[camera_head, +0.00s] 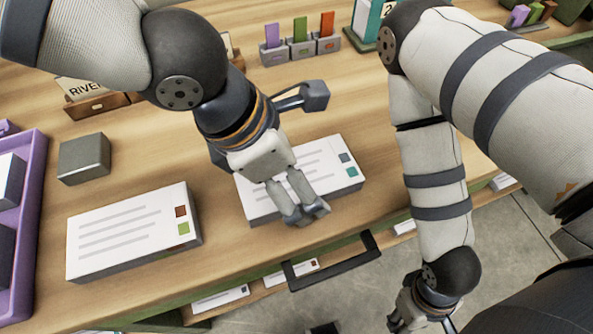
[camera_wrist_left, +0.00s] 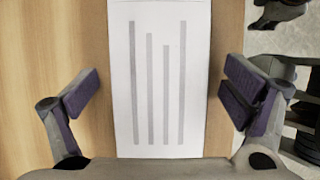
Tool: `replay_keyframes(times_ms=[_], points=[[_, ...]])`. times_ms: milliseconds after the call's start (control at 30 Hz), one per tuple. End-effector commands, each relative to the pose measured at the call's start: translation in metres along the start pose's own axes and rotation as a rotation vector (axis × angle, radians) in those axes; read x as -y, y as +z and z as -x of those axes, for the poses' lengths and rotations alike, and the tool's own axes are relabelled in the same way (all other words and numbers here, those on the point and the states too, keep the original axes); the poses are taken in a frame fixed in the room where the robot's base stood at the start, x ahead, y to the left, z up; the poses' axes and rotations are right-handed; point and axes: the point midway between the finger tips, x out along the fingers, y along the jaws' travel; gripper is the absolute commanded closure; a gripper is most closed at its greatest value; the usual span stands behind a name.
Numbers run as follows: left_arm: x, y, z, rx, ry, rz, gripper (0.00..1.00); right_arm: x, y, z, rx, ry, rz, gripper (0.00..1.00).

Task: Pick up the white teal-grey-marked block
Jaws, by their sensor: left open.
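The white teal-grey-marked block (camera_head: 335,168) lies flat on the wooden desk, with its grey and teal squares at its right end. My left gripper (camera_head: 304,212) is over the block's near side and hides part of it. In the left wrist view the block (camera_wrist_left: 158,95) lies between the spread fingers of my left gripper (camera_wrist_left: 160,92), with a gap on each side. That gripper is open and empty. My right gripper (camera_head: 420,312) hangs low at the bottom right, away from the block; its fingers are too small and partly hidden to judge.
A white block with brown and green squares (camera_head: 125,236) lies to the left. A grey cube (camera_head: 84,159) and a purple tray (camera_head: 32,215) are farther left. Small card holders (camera_head: 301,50) stand at the back. A dark handle (camera_head: 332,264) juts from the desk's front.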

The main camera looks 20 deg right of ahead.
Motion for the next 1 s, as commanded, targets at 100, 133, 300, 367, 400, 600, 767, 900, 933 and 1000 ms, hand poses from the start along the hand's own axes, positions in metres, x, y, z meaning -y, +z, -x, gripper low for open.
replay_keyframes(times_ms=[100,133,300,367,400,600,767,900,933,1000], points=[[0.0,0.001,0.002,0.0,0.003,-0.001,0.06,0.0,-0.001,0.001,-0.003,0.0,0.0,0.6],[0.0,0.001,0.002,0.0,0.003,-0.001,0.13,0.0,-0.001,0.001,-0.003,0.0,0.0,0.6],[0.0,0.001,0.002,0.0,0.002,-0.001,0.51,0.0,-0.001,0.001,-0.003,0.0,0.001,0.6],[0.0,0.001,0.002,0.0,0.002,-0.001,0.65,0.0,-0.001,0.001,-0.003,0.0,0.001,0.6],[0.0,0.001,0.002,0.0,0.002,-0.001,0.66,0.0,-0.001,0.001,-0.003,0.0,0.001,0.6],[0.0,0.001,0.002,0.001,0.002,-0.001,0.66,0.0,-0.001,0.001,-0.003,0.0,0.001,0.6],[-0.001,0.006,0.013,0.003,0.004,-0.001,0.66,0.0,-0.003,0.005,-0.013,-0.001,0.001,0.6],[0.006,0.016,0.046,0.004,0.01,-0.004,0.66,0.001,-0.009,0.017,-0.047,-0.002,0.0,0.6],[0.013,0.017,0.055,0.004,0.013,-0.006,0.66,0.001,-0.012,0.021,-0.059,-0.003,0.0,0.6],[0.029,0.019,0.078,0.005,0.018,-0.008,0.66,0.001,-0.018,0.031,-0.091,-0.004,0.0,0.6]])
